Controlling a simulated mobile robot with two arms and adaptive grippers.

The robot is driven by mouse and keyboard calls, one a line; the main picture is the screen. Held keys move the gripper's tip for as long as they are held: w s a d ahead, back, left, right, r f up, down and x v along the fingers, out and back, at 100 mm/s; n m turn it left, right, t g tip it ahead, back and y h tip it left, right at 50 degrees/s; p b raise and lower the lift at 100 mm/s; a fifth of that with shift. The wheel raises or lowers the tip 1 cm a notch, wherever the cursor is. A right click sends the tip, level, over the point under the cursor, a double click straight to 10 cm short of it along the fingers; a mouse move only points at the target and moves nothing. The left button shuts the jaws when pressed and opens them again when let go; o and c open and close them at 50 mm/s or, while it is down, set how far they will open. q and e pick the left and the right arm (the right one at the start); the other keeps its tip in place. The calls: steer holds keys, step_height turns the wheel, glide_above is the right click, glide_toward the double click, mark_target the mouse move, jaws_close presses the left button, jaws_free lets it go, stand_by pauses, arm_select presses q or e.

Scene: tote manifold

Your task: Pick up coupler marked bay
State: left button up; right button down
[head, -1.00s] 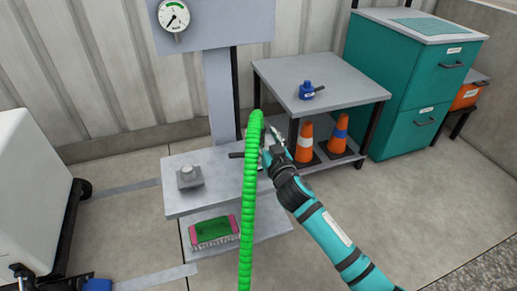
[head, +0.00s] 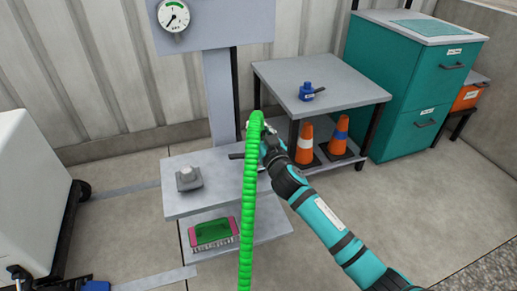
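A small blue coupler (head: 306,91) with a label stands on the grey side table's top. Its label is too small to read. My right arm reaches in from the lower right. Its gripper (head: 266,138) is at the upper end of the green hose, partly hidden behind it. I cannot tell whether its fingers are open or shut, or whether they touch the hose. At the bottom left edge, dark parts that may be my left gripper (head: 22,275) are cut off, beside a blue piece (head: 97,286). I cannot tell whether they hold it.
The green hose (head: 249,200) hangs in front of the grey stand (head: 215,204), which has a gauge (head: 173,15) above. A grey block (head: 188,178) and a pink-green brush (head: 213,233) rest on its shelves. Orange cones (head: 305,145) stand under the side table (head: 345,92). A teal cabinet (head: 405,90) is at right.

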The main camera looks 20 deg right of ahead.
steer(key=shift+r, duration=0.15)
steer(key=shift+r, duration=0.5)
step_height(320, 180, up, 2)
steer(key=shift+r+p, duration=0.1)
steer(key=shift+p, duration=0.65)
arm_select(q)
steer(key=p+x, duration=0.2)
steer(key=x, duration=0.5)
steer(key=shift+s+g, duration=0.25)
steer(key=shift+g, duration=0.05)
arm_select(e)
step_height(320, 180, up, 7)
steer(key=shift+f, duration=0.15)
arm_select(q)
steer(key=shift+d+r, duration=0.1)
steer(key=shift+r, duration=0.05)
